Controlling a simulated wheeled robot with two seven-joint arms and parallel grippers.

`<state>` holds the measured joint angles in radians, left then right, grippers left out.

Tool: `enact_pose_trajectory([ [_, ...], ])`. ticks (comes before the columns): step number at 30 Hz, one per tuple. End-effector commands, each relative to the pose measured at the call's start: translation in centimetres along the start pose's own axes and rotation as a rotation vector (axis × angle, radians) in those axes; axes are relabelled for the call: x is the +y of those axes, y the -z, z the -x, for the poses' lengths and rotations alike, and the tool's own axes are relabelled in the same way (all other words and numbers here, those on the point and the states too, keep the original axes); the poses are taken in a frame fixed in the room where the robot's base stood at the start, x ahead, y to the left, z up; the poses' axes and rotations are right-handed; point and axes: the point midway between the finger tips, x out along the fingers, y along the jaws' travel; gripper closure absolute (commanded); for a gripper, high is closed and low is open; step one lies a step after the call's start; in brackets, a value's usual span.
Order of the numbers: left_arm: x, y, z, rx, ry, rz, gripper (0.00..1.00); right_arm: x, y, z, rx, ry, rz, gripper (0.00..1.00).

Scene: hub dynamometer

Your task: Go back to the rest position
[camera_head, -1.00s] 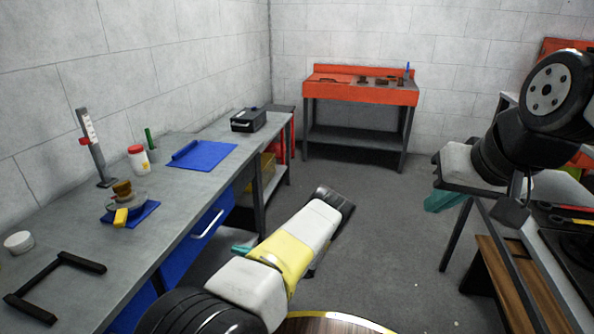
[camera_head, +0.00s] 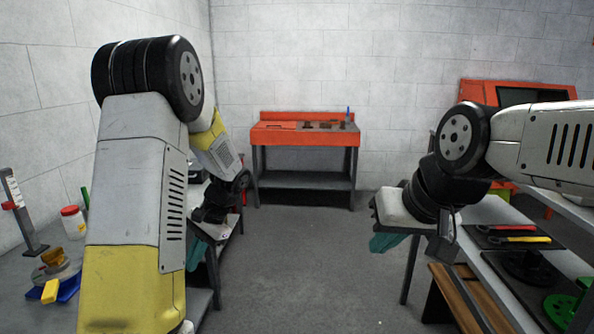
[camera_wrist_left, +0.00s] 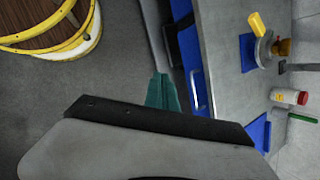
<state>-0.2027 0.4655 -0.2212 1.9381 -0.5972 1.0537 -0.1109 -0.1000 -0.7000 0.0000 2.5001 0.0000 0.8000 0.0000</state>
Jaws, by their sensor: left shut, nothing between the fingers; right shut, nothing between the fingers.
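My left arm is raised and bent in the left of the head view. Its left gripper (camera_head: 200,236) hangs low with teal fingers, partly hidden behind my arm links. In the left wrist view the teal fingers (camera_wrist_left: 163,94) are together and hold nothing, above the floor beside the bench. My right gripper (camera_head: 384,243) hangs at the right of the head view with its teal fingers pointing down. It is shut and empty, above the floor near the right-hand bench.
The left bench (camera_wrist_left: 223,70) carries a brass part (camera_head: 53,257), a yellow block (camera_head: 50,291) and a red-lidded jar (camera_head: 73,222). An orange workbench (camera_head: 304,136) stands at the back. The middle floor is clear.

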Motion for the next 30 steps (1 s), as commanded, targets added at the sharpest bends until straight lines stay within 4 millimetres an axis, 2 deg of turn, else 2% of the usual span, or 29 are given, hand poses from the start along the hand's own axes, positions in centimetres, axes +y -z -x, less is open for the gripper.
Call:
enact_pose_trajectory([
  [1,0.4,-1.1,1.8,0.060,-0.031,0.039,1.00,0.0,0.0,0.0,0.000,0.000,0.000,1.00],
  [6,2.8,-4.6,6.7,0.245,-0.136,0.159,1.00,0.0,0.0,0.0,0.000,0.000,0.000,1.00],
  [15,7.7,-11.0,13.8,0.570,-0.291,0.345,1.00,0.0,0.0,0.0,0.000,0.000,0.000,1.00],
  [22,11.6,-15.2,17.1,0.785,-0.380,0.460,1.00,0.0,0.0,0.0,0.000,0.000,0.000,1.00],
  [30,13.6,-17.0,18.3,0.892,-0.423,0.515,1.00,0.0,0.0,0.0,0.000,0.000,0.000,1.00],
])
